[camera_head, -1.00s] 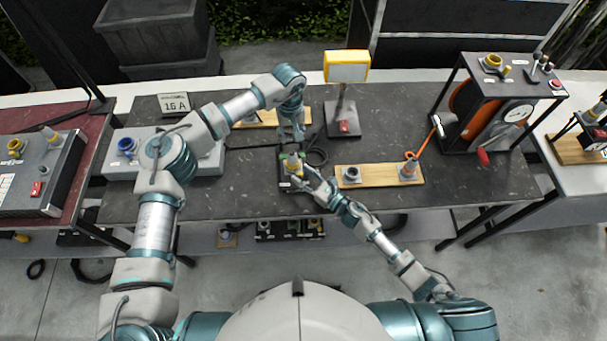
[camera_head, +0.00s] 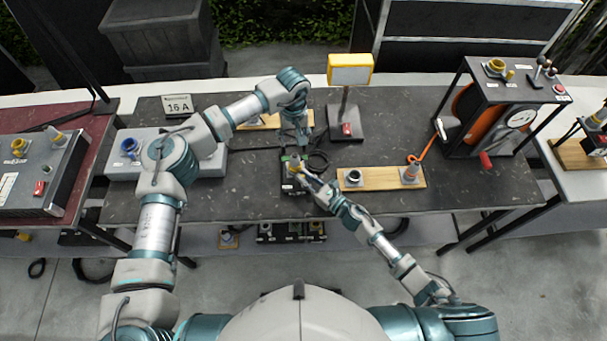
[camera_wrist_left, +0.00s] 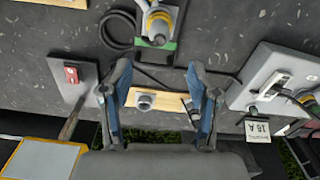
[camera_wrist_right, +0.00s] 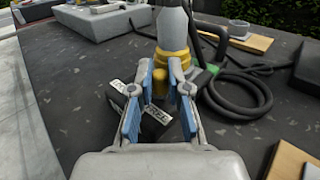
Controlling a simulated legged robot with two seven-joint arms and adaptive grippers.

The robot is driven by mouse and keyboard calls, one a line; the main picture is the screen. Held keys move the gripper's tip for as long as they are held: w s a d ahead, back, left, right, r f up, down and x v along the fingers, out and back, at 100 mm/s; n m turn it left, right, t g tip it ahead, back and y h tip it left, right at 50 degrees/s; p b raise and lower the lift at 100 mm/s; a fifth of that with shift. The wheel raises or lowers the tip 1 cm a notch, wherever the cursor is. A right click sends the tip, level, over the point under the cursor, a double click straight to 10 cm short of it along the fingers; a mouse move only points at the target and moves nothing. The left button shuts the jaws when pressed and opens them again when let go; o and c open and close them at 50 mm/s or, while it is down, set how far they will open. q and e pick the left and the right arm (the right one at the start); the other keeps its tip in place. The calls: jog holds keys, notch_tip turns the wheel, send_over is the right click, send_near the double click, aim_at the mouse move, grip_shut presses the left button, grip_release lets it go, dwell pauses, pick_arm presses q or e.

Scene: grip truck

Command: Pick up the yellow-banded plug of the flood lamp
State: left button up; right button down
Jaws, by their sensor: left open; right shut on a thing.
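The plug (camera_head: 295,164), grey with a yellow band, stands on a small black box (camera_head: 297,187) at the table's middle. It also shows in the right wrist view (camera_wrist_right: 172,22) and the left wrist view (camera_wrist_left: 160,20). My right gripper (camera_wrist_right: 170,75) is shut on the plug at its yellow part. I cannot tell whether the plug is clear of the box. My left gripper (camera_wrist_left: 160,80) is open and empty, behind the box in the head view (camera_head: 302,138). The flood lamp (camera_head: 350,70) has a yellow frame and stands at the back on a dark base (camera_head: 347,126).
A black cable (camera_wrist_right: 238,92) lies coiled beside the plug. A wooden board (camera_head: 382,181) with two fittings lies to the right, another (camera_head: 262,122) behind. An orange cable reel (camera_head: 472,108) stands far right, a grey box (camera_head: 205,165) left. The front right tabletop is clear.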

aim_at(296, 157)
pick_arm(q)
jog(key=f+t, duration=0.1)
jog(key=f, duration=0.1)
jog(key=s+f+n+t, duration=0.1)
jog(key=f, duration=0.1)
jog(key=f+t+y, duration=0.1)
jog(key=f+t, duration=0.1)
jog(key=shift+s+f+n, duration=0.25)
jog(key=shift+n, duration=0.05)
jog(key=x, duration=0.5)
jog(key=shift+s+d+f, duration=0.1)
jog(key=shift+d+f, duration=0.15)
jog(key=shift+f, duration=0.05)
grip_shut()
